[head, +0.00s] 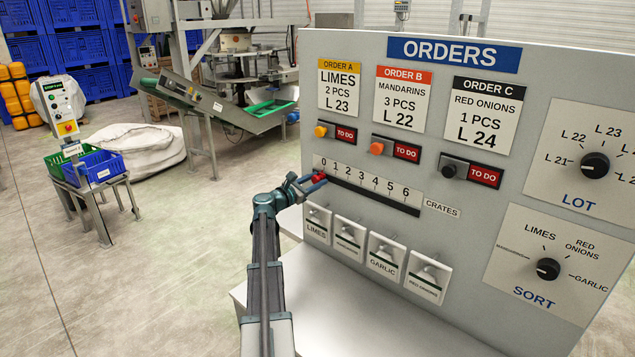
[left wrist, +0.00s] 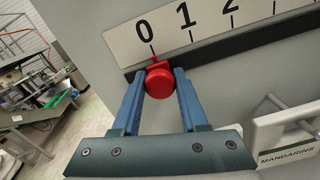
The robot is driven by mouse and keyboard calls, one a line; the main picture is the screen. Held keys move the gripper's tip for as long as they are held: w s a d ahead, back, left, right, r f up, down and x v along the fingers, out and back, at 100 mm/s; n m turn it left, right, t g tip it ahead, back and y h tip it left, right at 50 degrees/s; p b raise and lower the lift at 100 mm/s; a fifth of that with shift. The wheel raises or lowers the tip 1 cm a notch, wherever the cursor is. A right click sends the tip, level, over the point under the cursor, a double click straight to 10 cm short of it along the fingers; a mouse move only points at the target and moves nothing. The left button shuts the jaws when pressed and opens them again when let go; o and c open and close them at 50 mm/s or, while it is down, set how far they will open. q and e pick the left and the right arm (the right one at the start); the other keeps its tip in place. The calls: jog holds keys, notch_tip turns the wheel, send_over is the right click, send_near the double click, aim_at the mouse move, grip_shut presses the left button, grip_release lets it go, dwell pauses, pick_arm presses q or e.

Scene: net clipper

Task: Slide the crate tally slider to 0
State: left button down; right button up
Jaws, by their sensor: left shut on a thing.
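The crate tally slider is a red knob (head: 319,177) on a dark horizontal track (head: 372,194) under a white scale (head: 375,183) numbered 0 to 6, labelled CRATES. In the left wrist view the red knob (left wrist: 160,82) sits at the left end of the track, its red pointer just under the 0 mark (left wrist: 146,30). My left gripper (head: 312,180) is shut on the knob; its two blue fingers (left wrist: 160,85) stand on either side of it. My right gripper is not in view.
The ORDERS panel (head: 455,53) carries order cards and TO DO switches above the scale. Several small handles, including LIMES (head: 318,222), sit below it. LOT (head: 595,165) and SORT (head: 548,269) dials are at the right. Open floor lies to the left.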

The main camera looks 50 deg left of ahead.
pick_arm(q)
jog(key=shift+c, duration=2.3)
grip_release()
jog(key=shift+a, duration=0.3)
jog(key=shift+s+d, duration=0.1)
jog(key=s+d, duration=0.1)
jog(key=s, duration=1.2)
jog(key=shift+s+d, duration=0.2)
jog(key=shift+s, duration=0.1)
